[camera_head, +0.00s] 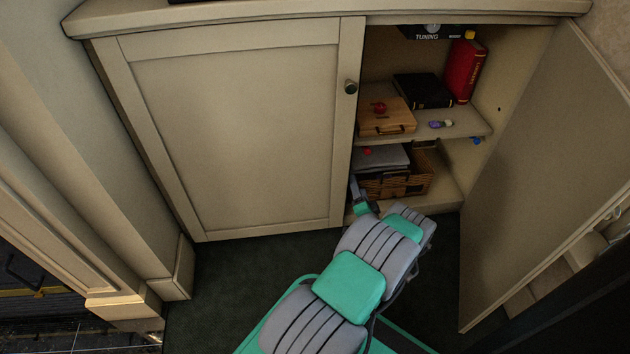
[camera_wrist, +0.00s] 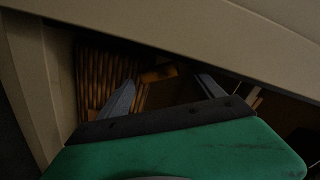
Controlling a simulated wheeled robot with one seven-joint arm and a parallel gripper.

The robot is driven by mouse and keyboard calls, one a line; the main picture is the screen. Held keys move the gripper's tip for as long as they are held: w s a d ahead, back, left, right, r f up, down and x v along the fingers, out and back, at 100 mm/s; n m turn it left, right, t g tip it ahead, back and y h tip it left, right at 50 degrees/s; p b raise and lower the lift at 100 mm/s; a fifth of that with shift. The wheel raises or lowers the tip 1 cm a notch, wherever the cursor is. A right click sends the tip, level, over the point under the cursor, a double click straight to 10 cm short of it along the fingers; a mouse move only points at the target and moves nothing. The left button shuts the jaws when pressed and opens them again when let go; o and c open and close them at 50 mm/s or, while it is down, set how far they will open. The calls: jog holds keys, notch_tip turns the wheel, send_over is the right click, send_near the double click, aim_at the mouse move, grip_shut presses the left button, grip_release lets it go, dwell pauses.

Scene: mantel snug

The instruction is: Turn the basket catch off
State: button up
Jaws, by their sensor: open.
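A brown wicker basket (camera_head: 412,181) stands on the bottom of the open cupboard, on the right side in the head view. In the wrist view its woven side (camera_wrist: 92,75) shows at the left, dim and partly shadowed. A small orange-brown piece (camera_wrist: 158,73) shows beyond my fingers; I cannot tell whether it is the catch or how it is set. My gripper (camera_wrist: 166,92) is open, its two grey fingers apart with nothing seen held between them. In the head view, my arm reaches to the cupboard opening at the basket's left, and the fingertips are hard to make out.
A grey flat object (camera_head: 380,157) lies above the basket, close under the middle shelf (camera_head: 455,128). That shelf holds a wooden box (camera_head: 388,119), a black book and a red book (camera_head: 464,70). The left door (camera_head: 235,130) is shut; the right door (camera_head: 550,170) stands open beside my arm.

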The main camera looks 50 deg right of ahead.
jog(key=s+a+m+p, duration=0.1)
jog(key=s+a+p, duration=0.4)
jog(key=s, duration=0.1)
jog(key=s+d+f+m+g+p, duration=0.25)
jog(key=s+m+g+p, duration=0.2)
jog(key=s+g, duration=0.75)
jog(key=w+a+r+n+t+y, duration=0.3)
jog(key=w+a+n, duration=0.1)
jog(key=w, duration=0.4)
jog(key=w+a+r+n+t+y, duration=0.25)
jog(key=w+r+n, duration=0.2)
jog(key=w, duration=0.25)
jog(key=w+a+r+n+y+p, duration=0.1)
jog(key=w+a+r+n+y, duration=0.3)
jog(key=w+a+r+n, duration=0.4)
jog(key=shift+w+a+r+y, duration=0.35)
jog(key=shift+w+a+r, duration=1.8)
jog(key=shift+w+a, duration=1.4)
jog(key=shift+w+d, duration=0.25)
jog(key=shift+c, duration=0.4)
